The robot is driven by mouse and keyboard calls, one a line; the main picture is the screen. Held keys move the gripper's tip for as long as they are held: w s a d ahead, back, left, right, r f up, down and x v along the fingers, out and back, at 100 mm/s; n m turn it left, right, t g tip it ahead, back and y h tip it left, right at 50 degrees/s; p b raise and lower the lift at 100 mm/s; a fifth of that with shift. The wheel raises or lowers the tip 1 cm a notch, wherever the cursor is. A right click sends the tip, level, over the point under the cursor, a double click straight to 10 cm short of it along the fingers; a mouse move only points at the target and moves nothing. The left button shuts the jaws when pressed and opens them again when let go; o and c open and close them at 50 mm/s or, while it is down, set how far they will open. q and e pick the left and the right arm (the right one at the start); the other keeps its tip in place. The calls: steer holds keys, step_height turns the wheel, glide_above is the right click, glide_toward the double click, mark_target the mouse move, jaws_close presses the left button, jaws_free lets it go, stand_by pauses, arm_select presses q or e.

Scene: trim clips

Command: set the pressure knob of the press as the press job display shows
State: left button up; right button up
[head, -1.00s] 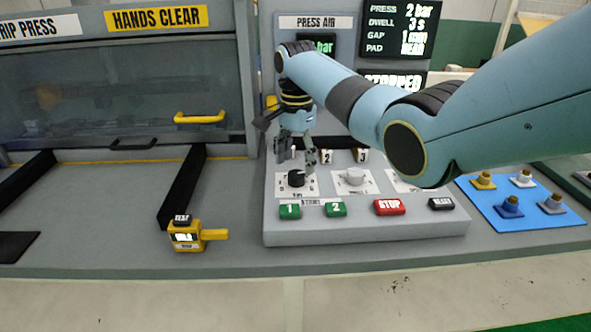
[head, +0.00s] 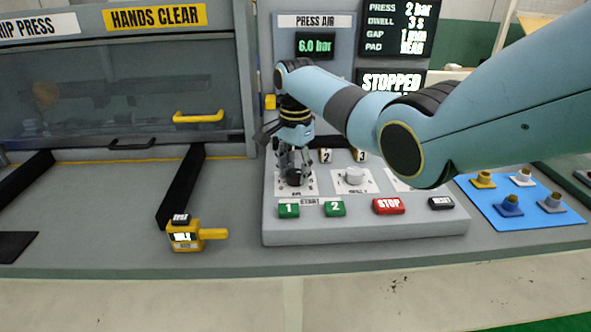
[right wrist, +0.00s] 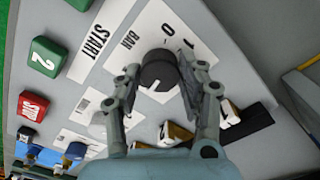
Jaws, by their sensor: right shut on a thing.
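The pressure knob (head: 294,177) is a small black dial on a white plate marked BAR, at the left of the sloped control panel. My right gripper (head: 293,168) reaches down over it, its fingers shut on the knob's sides. The right wrist view shows the black knob (right wrist: 158,69) between the fingertips, with a white pointer line at its lower edge and the marks 0 and 1 above it. The press job display (head: 398,28) reads PRESS 2 bar, DWELL 3 s, GAP 1 mm. The PRESS AIR display (head: 315,46) reads 6.0 bar. My left gripper is not in view.
A white knob (head: 354,176) sits right of the pressure knob. Green start buttons (head: 289,210), a red STOP button (head: 389,206) and a black button (head: 441,203) line the panel front. A yellow device (head: 186,236) stands left. A blue mat (head: 535,213) with several pegs lies right.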

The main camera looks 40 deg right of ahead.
steer(key=n+p, duration=0.2)
steer(key=n, duration=0.2)
steer(key=shift+r+p, duration=0.15)
steer(key=shift+p, duration=0.25)
steer(key=n+p, duration=0.1)
steer(key=n, duration=0.2)
steer(key=n+p, duration=0.1)
steer(key=n, duration=0.2)
steer(key=shift+n, duration=0.3)
steer(key=n, duration=0.6)
steer(key=shift+p, duration=0.35)
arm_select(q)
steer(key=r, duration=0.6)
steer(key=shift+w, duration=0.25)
arm_select(e)
steer(key=n, duration=0.7)
